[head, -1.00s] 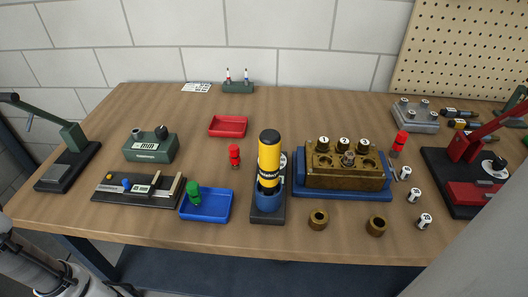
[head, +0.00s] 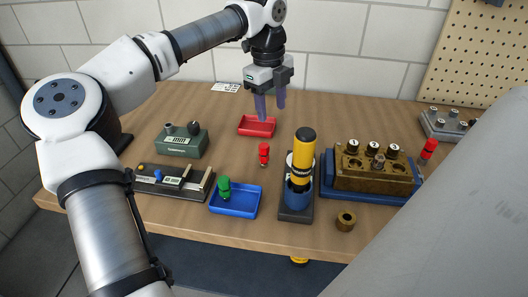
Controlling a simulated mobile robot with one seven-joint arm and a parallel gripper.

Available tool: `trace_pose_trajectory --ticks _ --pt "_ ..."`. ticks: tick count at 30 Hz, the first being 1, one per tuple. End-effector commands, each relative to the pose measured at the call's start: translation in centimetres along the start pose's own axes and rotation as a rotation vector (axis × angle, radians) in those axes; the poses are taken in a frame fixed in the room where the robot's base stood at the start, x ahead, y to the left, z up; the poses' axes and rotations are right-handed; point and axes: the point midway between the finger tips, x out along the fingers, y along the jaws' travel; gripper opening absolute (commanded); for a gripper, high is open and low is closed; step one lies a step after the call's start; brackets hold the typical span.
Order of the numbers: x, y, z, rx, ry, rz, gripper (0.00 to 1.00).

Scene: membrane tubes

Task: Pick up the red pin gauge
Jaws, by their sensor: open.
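A small red pin gauge (head: 264,154) stands upright on the wooden bench, just in front of the red tray. A second red piece (head: 428,150) stands at the right end of the brass block; I cannot tell whether it is also a gauge. A similar green piece (head: 224,188) stands in the blue tray. My gripper (head: 270,108) points down over the red tray (head: 256,127), its two purple fingers apart with nothing between them. In the picture it is above and behind the red pin gauge, not touching it.
A tall yellow-and-black cylinder (head: 304,155) in a blue holder stands right of the gauge. The brass block (head: 372,175) with numbered plugs is further right. A green box (head: 181,141) and a black slide gauge (head: 172,182) lie left. Bare bench surrounds the red gauge.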

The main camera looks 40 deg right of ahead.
Motion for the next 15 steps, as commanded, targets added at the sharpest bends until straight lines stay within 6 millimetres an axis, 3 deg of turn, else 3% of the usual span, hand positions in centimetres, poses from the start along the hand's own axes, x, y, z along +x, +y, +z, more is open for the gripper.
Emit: trace_pose_trajectory --ticks 5,15 --pt "1.0 0.8 1.5 -0.060 -0.055 0.056 0.49" --pt "7.2 1.2 1.7 -0.057 -0.051 0.054 0.49"
